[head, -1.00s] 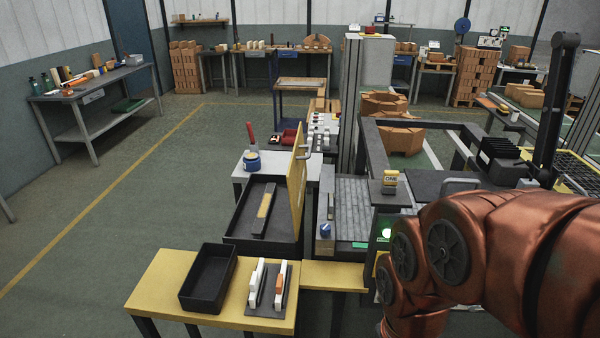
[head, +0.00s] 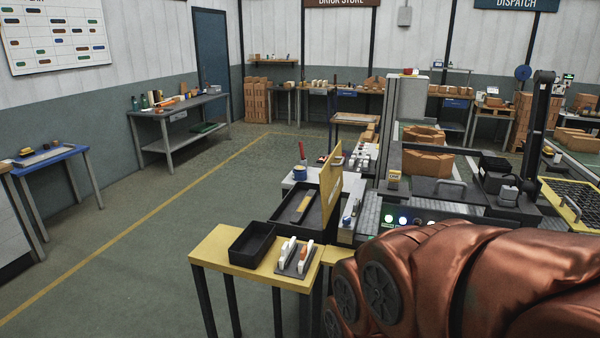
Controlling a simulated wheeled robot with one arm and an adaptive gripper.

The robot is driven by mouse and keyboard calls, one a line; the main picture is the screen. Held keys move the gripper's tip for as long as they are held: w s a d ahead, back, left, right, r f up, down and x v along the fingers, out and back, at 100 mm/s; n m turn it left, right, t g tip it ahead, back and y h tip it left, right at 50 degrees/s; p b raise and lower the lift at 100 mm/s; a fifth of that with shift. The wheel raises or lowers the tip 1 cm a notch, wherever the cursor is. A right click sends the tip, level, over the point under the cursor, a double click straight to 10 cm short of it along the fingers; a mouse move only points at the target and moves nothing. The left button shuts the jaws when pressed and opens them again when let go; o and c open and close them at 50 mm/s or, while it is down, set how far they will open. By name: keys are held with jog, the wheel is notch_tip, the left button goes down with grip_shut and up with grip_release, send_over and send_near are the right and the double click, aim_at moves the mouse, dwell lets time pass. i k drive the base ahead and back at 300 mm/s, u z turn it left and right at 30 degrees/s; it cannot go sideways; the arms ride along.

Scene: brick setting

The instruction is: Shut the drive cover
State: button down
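A yellow panel (head: 331,188), which looks like the drive cover, stands upright and open along the right side of a shallow black housing (head: 281,226). A dark bar with a yellow strip (head: 303,206) lies inside the housing. In the earlier view a handle shows on the panel's right face; it is hard to make out now. My gripper is out of view; only my copper-coloured arm shows at the lower right, in front of and to the right of the panel.
A yellow table (head: 222,250) in front of the housing holds an empty black bin (head: 252,242) and a dark plate (head: 296,262) with white and orange pieces. A conveyor machine (head: 420,205) stands right of the panel. Floor at left is clear.

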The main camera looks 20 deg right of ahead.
aim_at(331, 182)
jog(key=u, duration=0.35)
jog(key=k, duration=0.15)
jog(key=z, duration=1)
jog(key=i, duration=1.55)
jog(key=u, duration=1.05)
jog(key=i, duration=0.25)
jog(key=u, duration=0.05)
